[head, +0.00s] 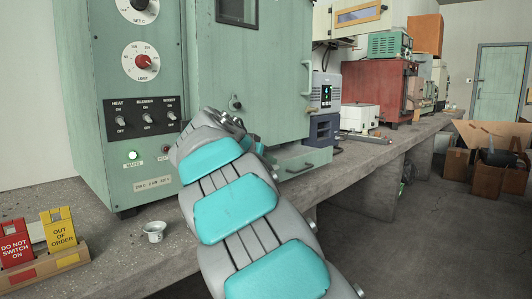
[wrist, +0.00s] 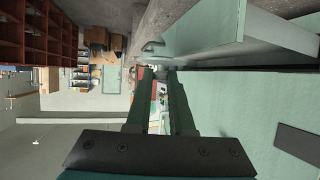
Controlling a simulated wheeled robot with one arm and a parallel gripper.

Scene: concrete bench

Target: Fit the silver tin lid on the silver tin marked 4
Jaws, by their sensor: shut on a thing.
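A small silver cup-like tin (head: 154,232) stands upright on the bench, left of my arm in the head view. I cannot read a mark on it. My gripper (wrist: 160,76) reaches toward the green cabinet, and my own wrist mostly hides it in the head view. In the wrist view its two dark fingers are closed on a small grey thing (wrist: 160,71). Too little of that thing shows to tell whether it is the lid or a handle. I cannot make out the silver lid anywhere else.
The green cabinet (head: 88,90) with dials and switches stands behind my arm. A green drawer-like part with a handle (head: 300,168) juts out low at its right. Red and yellow signs (head: 60,236) stand in a holder at left. The bench (head: 115,262) near the tin is clear.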

